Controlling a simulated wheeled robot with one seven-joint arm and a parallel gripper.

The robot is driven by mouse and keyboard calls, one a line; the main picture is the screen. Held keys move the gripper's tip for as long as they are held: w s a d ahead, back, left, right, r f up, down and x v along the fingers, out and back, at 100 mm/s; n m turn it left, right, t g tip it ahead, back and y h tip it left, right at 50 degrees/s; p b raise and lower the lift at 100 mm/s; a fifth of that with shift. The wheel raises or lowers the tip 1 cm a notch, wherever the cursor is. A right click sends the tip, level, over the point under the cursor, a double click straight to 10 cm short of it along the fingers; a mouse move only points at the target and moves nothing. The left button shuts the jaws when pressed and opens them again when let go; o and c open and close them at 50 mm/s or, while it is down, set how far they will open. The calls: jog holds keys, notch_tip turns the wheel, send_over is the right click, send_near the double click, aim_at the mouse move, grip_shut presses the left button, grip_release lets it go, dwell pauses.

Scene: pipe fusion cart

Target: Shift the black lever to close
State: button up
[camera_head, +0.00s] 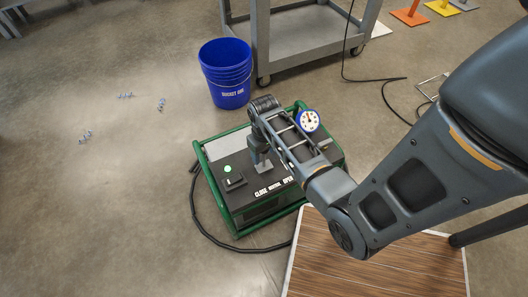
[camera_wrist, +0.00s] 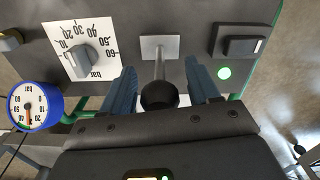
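The black lever (camera_wrist: 159,96) shows in the wrist view as a round black knob on a grey stem, rising from a light square plate (camera_wrist: 160,47). My gripper (camera_wrist: 162,80) is open. Its two blue-grey fingers stand on either side of the lever, with a visible gap to each. In the head view my gripper (camera_head: 261,158) is over the middle of the dark panel (camera_head: 222,170), and my arm hides most of the lever. White lettering with CLOSE (camera_head: 264,193) at left and OPEN (camera_head: 287,180) at right is on the panel's front edge.
A lit green button (camera_wrist: 224,72) and a black rocker switch (camera_wrist: 241,46) are right of the lever in the wrist view. A dial knob (camera_wrist: 85,58) and blue gauge (camera_wrist: 35,107) are left. A blue bucket (camera_head: 227,80) stands behind the green-framed cart (camera_head: 208,175).

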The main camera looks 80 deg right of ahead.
grip_shut()
dwell(0.3)
